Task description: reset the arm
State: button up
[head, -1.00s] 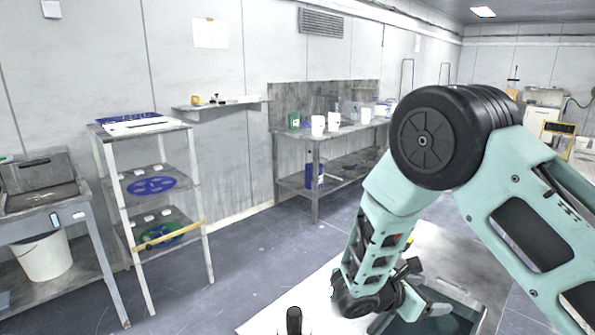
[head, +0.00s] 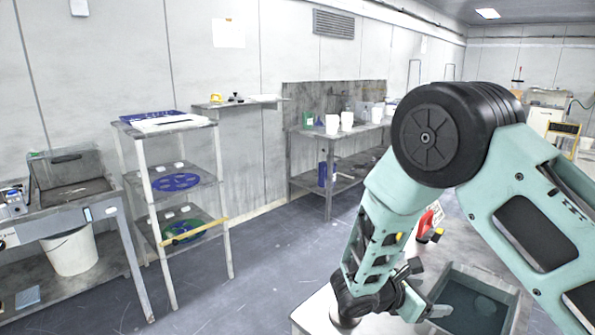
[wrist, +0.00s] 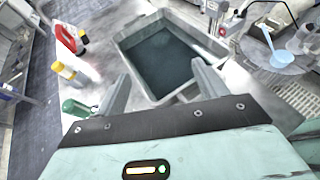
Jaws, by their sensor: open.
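My arm is mint green with a black joint and fills the right of the head view, bent downward at the elbow. My gripper (wrist: 160,88) shows in the wrist view with its two grey fingers spread apart and nothing between them. Beyond the fingertips is a grey basin (wrist: 128,42) with dark liquid in it. The basin also shows at the lower right of the head view (head: 518,300), beside my wrist.
A light-blue ladle (wrist: 268,42) is at right. A shelf rack (head: 170,125) and a workbench (head: 335,133) line the wall. Open floor lies between.

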jog(key=s+a+r+m+g+y+b, duration=0.2)
jog(key=s+a+m+y+b, duration=0.2)
jog(key=s, duration=1)
jog(key=s+a+r+m+g+y+b, duration=0.2)
jog(key=s+a+m+y+b, duration=0.3)
jog(key=s+a+m+y, duration=0.4)
jog(key=s+m, duration=0.1)
jog(key=s, duration=0.4)
jog(key=shift+a, duration=0.25)
dwell(2.0)
